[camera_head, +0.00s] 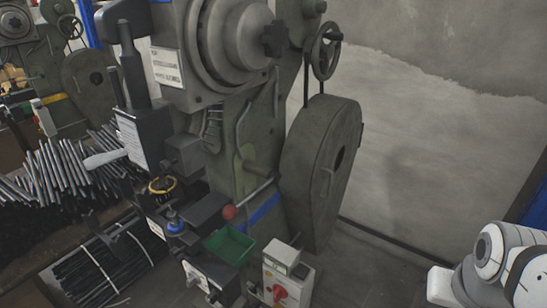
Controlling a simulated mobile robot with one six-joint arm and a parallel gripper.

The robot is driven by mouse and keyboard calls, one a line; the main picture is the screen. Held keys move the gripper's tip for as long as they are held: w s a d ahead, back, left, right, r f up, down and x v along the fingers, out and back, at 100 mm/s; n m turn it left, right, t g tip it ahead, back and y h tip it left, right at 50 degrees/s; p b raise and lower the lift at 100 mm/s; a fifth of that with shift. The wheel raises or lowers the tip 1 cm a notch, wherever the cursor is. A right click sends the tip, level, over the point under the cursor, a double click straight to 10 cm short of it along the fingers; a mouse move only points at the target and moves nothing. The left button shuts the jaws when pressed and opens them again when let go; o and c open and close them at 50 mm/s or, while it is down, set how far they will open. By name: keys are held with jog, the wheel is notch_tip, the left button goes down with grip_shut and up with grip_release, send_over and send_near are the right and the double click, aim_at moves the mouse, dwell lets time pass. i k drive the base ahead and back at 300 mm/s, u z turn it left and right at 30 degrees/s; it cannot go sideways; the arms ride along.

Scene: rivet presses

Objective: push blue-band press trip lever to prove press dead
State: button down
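The near press (225,125) is grey-green and fills the middle of the head view. A blue band (263,210) runs around its lower column. A lever with a red ball knob (228,212) sticks out at the front of the column, just left of the blue band. Its thin rod runs up and right from the knob. Part of my arm, in white and grey, shows at the lower right, well apart from the lever. My gripper is not in view.
A white control box (289,275) with a red switch stands below the press, beside a green tray (230,245). A large wheel guard (323,175) is right of the column. Bundled rods (97,272) lie lower left. A yellow-band press (92,85) stands behind. Floor at right looks clear.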

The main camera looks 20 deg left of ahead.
aim_at(229, 212)
jog(key=u, duration=0.45)
jog(key=i, duration=0.75)
jog(key=u, duration=0.4)
jog(key=k, duration=0.95)
jog(key=u, duration=0.15)
jog(key=i, duration=0.95)
jog(key=z, duration=0.05)
